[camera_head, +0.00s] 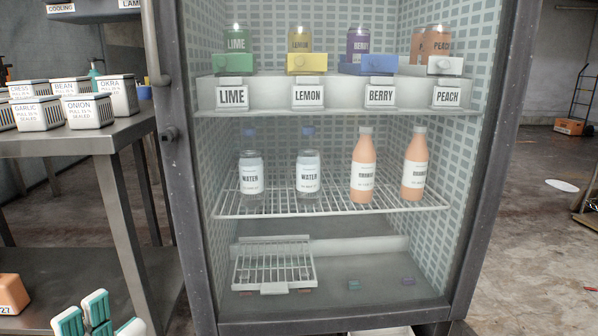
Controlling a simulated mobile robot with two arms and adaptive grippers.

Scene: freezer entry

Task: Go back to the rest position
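My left gripper (99,318) is at the bottom left of the head view, low in front of the metal table. Its teal and white fingertips are spread apart, and I see nothing held between them. The lower part of the gripper is cut off by the picture edge. My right gripper is not in view. The glass-fronted freezer cabinet (190,250) stands ahead, to the right of the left gripper and apart from it.
A metal table (75,140) at left holds several labelled containers (90,110). The cabinet holds jars, bottles (362,175) and a wire rack (272,268). An orange block (12,295) shows at the lower left edge. Open floor (535,240) lies at right.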

